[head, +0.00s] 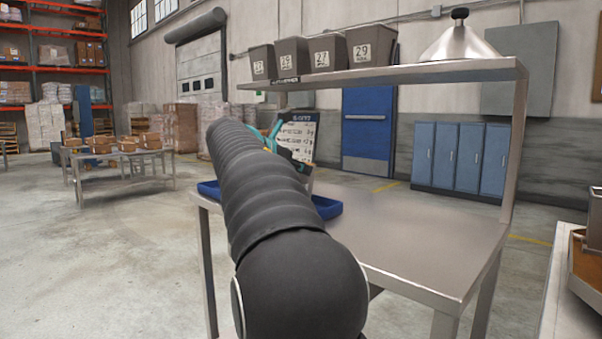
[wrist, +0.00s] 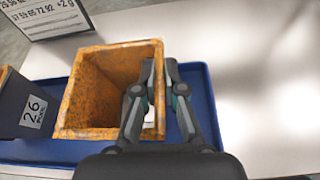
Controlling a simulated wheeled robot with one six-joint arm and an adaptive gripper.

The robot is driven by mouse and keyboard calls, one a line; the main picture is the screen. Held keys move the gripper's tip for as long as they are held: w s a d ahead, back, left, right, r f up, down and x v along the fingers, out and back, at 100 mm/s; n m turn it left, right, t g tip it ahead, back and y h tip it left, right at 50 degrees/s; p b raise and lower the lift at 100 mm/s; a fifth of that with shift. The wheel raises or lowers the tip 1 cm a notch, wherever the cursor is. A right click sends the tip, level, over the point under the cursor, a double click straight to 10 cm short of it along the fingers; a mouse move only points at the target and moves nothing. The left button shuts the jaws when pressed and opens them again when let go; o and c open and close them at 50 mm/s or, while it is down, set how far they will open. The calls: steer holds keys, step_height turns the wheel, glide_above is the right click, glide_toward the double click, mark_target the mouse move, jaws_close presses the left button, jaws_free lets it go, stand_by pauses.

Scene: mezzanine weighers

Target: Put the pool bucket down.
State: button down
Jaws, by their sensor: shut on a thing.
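The pool bucket (wrist: 84,95) is a square, open-topped bin with a worn orange inside, seen from above in the wrist view. My gripper (wrist: 161,72) is shut on its right wall, with one finger inside and one outside. A small white patch shows low inside the bucket, partly behind the finger. The bucket is over the blue tray (wrist: 205,115); I cannot tell whether its base touches. In the head view my arm hides the bucket and most of the tray (head: 328,207), which lies on the steel bench (head: 420,235).
A dark bin labelled 26 (wrist: 28,108) stands close left of the bucket. A printed board (head: 299,132) stands behind the tray. The bench's right side is clear.

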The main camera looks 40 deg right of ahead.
stand_by(0.3)
steer(key=c, duration=1.3)
jaws_free()
steer(key=shift+o, duration=0.2)
steer(key=shift+a+r, duration=0.1)
steer(key=p+v, duration=0.1)
steer(key=v, duration=1.1)
steer(key=shift+s, duration=0.1)
